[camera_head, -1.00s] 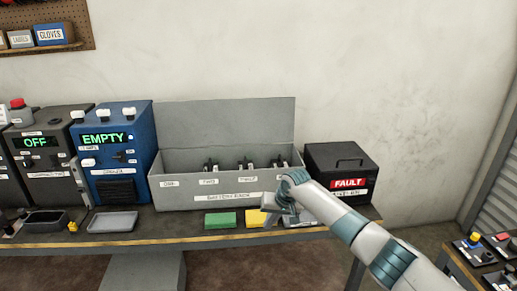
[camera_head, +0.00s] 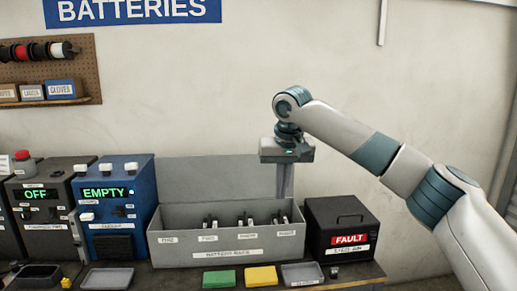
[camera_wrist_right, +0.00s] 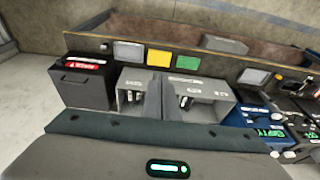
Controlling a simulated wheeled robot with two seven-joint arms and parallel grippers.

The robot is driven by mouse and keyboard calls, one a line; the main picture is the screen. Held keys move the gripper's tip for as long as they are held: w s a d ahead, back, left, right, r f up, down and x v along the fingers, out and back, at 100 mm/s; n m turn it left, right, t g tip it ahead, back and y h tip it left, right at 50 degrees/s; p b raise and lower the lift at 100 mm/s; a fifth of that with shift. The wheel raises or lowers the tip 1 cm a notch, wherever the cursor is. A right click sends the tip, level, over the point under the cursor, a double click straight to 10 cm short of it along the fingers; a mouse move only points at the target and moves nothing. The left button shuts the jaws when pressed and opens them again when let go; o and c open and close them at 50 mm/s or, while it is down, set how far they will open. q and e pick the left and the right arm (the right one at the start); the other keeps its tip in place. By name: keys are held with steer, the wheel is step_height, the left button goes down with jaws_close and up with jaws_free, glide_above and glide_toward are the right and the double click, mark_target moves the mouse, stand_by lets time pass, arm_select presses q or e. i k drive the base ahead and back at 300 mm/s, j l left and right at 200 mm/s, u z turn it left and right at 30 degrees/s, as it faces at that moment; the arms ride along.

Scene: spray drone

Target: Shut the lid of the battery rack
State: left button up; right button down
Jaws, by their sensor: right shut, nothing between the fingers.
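The grey battery rack (camera_head: 185,251) stands on the bench with its lid (camera_head: 205,178) open, upright along the back edge. Several dark batteries sit in its compartments. In the head view my right gripper (camera_head: 285,192) is shut and empty, fingers pointing down at the lid's right end, above the rack's rear right. It covers the lid's upper right corner; I cannot tell whether it touches the lid. In the wrist view the shut fingers (camera_wrist_right: 160,98) show against the rack (camera_wrist_right: 217,108). My left gripper is not in view.
A black FAULT box (camera_head: 337,225) stands close to the rack's right. A blue EMPTY unit (camera_head: 118,200) stands at its left. Green (camera_head: 219,279), yellow (camera_head: 261,277) and grey (camera_head: 303,273) pads lie in front.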

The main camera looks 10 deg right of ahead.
mark_target(225, 177)
steer(key=i, duration=2)
